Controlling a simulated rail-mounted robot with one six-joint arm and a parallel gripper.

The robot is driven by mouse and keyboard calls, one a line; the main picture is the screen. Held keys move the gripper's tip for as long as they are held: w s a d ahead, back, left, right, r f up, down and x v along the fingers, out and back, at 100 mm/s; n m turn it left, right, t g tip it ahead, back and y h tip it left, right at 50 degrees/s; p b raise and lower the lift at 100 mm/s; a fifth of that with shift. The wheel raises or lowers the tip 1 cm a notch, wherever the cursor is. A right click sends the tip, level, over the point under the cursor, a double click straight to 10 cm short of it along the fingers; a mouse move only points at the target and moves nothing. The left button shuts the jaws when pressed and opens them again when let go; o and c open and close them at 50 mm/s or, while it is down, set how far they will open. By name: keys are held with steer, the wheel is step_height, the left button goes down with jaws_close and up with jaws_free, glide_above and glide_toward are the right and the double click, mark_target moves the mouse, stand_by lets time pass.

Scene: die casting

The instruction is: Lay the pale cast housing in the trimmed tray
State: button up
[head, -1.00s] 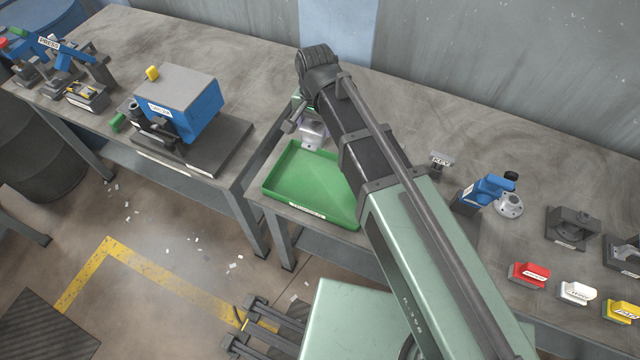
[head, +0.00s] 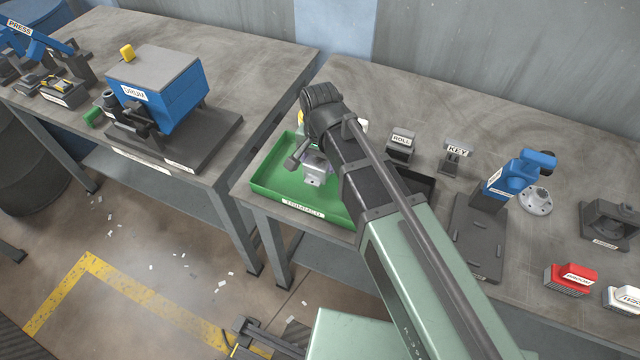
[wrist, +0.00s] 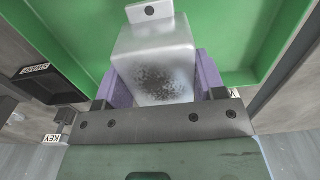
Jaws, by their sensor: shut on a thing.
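The pale cast housing (wrist: 155,60) is a light grey block with a dark speckled patch on its face and a tab with a hole at one end. My gripper (wrist: 155,88) is shut on it, with purple pads on both sides. In the head view the housing (head: 316,172) shows below my wrist, over the green trimmed tray (head: 268,186). The tray floor (wrist: 85,40) fills much of the wrist view behind the housing. I cannot tell whether the housing touches the tray floor. My arm hides the tray's right part.
Right of the tray are a dark tray (head: 420,185), a ROLE block (head: 400,145), a KEY block (head: 457,155) and a blue fixture (head: 515,178). A blue machine (head: 158,92) stands on the left table. A gap separates the two tables.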

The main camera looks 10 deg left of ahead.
step_height(320, 180, down, 4)
steer(key=b, duration=0.4)
steer(key=shift+f, duration=0.25)
steer(key=shift+r, duration=0.25)
steer(key=shift+f, duration=0.15)
steer(key=o, duration=1.4)
steer(key=shift+c, duration=0.2)
